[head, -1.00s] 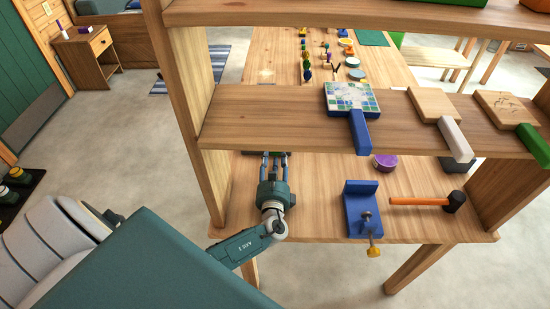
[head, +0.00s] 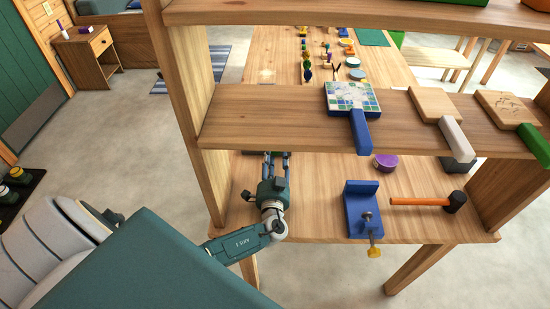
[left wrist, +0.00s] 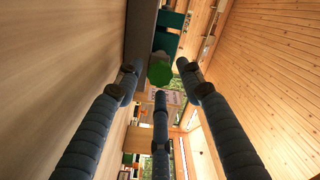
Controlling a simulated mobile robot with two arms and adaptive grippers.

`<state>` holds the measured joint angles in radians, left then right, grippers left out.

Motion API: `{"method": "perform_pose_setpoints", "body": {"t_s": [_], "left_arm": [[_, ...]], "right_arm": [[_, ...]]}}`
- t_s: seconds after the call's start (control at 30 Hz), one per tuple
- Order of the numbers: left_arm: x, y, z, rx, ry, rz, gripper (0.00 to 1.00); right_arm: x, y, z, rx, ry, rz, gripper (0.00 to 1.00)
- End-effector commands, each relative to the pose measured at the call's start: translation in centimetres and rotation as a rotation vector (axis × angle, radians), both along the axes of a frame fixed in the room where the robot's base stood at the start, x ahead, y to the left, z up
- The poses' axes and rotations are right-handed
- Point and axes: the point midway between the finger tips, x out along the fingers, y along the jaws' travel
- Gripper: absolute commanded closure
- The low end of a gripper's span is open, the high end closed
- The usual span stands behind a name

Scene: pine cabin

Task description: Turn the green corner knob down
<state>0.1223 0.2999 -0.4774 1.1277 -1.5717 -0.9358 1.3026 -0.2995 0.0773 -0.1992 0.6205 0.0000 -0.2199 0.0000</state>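The green knob (left wrist: 160,70) is in the upper middle of the left wrist view, in front of a grey and dark green part. It lies between the tips of my left gripper's three fingers, with gaps showing around it; whether any finger touches it I cannot tell. In the head view my left gripper (head: 275,162) reaches in under the middle shelf, low over the lower board. The shelf hides its fingertips and the knob there. The fingers are spread, so the gripper is open. My right gripper is not in view.
The middle shelf (head: 290,115) overhangs the gripper. A tiled paddle (head: 352,97) and two wooden boards with handles lie on it. On the lower board (head: 315,195) are a blue clamp (head: 360,205), an orange-handled hammer (head: 420,201) and a purple round thing (head: 385,163). A side post stands left.

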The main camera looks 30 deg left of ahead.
Motion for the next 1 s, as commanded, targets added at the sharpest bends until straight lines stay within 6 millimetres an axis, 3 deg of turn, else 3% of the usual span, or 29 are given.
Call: {"method": "perform_pose_setpoints", "body": {"t_s": [0.13,0.83,0.87,1.0], "left_arm": [[0.0,0.0,0.0,-0.219,-0.135,-0.001,0.62],[0.4,0.3,0.0,-0.217,-0.133,0.000,0.62],[0.4,0.3,0.0,-0.217,-0.133,0.000,0.64],[0.4,0.3,0.0,-0.217,-0.133,0.000,0.92]], "right_arm": [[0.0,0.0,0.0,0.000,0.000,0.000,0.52],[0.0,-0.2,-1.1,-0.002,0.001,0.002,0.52],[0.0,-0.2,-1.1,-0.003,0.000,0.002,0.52],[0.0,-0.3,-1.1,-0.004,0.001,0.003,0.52]]}}
